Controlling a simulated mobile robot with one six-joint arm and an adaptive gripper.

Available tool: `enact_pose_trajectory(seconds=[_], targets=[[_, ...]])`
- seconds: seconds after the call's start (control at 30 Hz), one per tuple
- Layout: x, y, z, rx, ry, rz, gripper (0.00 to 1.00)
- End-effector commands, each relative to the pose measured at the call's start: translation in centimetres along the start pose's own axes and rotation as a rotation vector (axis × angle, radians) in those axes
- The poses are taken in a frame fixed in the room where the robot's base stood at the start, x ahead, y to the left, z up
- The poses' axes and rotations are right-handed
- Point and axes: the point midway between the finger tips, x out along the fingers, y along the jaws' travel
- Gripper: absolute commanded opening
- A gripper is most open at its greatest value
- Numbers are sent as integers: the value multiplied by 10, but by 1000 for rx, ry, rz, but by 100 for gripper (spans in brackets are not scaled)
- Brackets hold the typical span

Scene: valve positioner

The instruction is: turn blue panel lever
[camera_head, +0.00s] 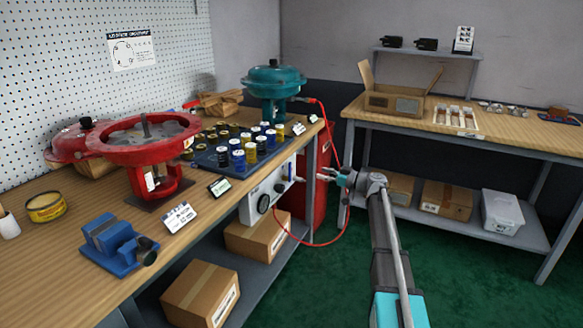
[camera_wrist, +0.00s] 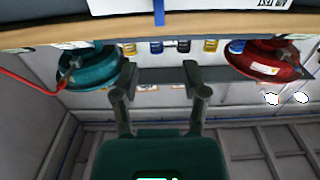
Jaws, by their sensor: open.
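The blue lever (camera_head: 290,170) sits on a white panel (camera_head: 263,197) hung under the front edge of the left workbench. The lever points upright in the head view. In the wrist view, which appears upside down, the blue lever (camera_wrist: 159,12) shows at the top edge, in front of the white panel (camera_wrist: 115,5). My gripper (camera_head: 319,172) is open and empty, just right of the lever and apart from it. In the wrist view my gripper's fingers (camera_wrist: 154,82) are spread, with the lever beyond them and roughly between them sideways.
A red hose (camera_head: 336,140) loops from the teal actuator (camera_head: 273,85) down past my gripper to the panel. A round gauge (camera_head: 263,204) is on the panel's lower part. A bench leg (camera_head: 310,190) and red cabinet (camera_head: 319,185) stand close behind. Green floor is clear at right.

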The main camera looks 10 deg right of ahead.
Motion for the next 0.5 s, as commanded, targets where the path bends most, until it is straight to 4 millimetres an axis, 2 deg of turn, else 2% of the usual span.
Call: enact_pose_trajectory(seconds=[0.27, 0.5], targets=[[12, 0, 0, 1, -1, -1, 57], [40, 1, 0, 1, -1, -1, 57]])
